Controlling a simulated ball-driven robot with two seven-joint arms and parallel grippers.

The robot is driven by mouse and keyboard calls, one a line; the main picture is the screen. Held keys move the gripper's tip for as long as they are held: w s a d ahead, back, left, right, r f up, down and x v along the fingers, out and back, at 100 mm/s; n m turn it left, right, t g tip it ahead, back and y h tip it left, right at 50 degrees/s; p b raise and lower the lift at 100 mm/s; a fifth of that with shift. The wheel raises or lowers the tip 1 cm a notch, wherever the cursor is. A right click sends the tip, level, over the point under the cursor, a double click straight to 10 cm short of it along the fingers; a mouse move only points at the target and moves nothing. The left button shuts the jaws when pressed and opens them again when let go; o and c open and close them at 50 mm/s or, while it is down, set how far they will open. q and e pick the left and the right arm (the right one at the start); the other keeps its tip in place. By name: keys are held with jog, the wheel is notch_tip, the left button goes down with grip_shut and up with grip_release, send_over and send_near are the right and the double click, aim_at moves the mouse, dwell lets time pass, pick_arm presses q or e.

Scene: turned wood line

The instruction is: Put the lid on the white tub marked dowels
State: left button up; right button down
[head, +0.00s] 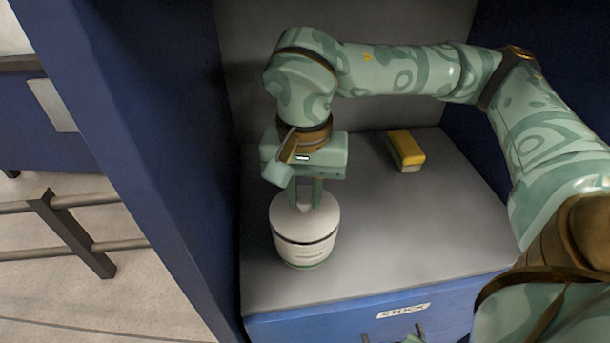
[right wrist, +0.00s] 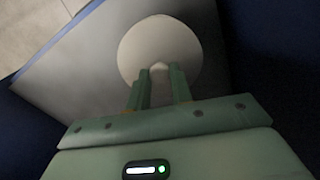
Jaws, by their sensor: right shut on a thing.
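The white tub (head: 305,252) stands upright on the grey shelf, left of its middle. A round pale lid (head: 290,218) is over the tub's mouth, with a dark line between the two; I cannot tell if it is fully seated. My right gripper (head: 304,205) points down from above and is shut on the lid's small knob. In the right wrist view the lid (right wrist: 135,50) shows as a pale disc, with the right fingertips (right wrist: 161,73) around its knob. The tub's marking is too small to read.
A yellow and whitish block (head: 406,150) lies on the grey shelf (head: 400,220), behind and right of the tub. Blue side walls (head: 150,120) and a grey back panel enclose the shelf. The front edge bears a "STOCK" label (head: 403,311). The shelf's right part is clear.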

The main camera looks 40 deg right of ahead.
pick_arm(q)
jog(key=shift+w+r+p, duration=0.3)
jog(key=shift+r+p, duration=0.3)
jog(key=shift+p, duration=0.1)
pick_arm(e)
jog(key=shift+f, duration=0.2)
dwell(1.3)
jog(key=c, duration=0.7)
grip_release()
notch_tip(320, 180, up, 7)
jog(key=p, duration=0.6)
pick_arm(q)
notch_tip(320, 180, up, 6)
jog(key=w+t, duration=0.1)
jog(key=w, duration=0.1)
jog(key=shift+w+f, duration=0.15)
jog(key=shift+w, duration=0.15)
pick_arm(e)
grip_shut()
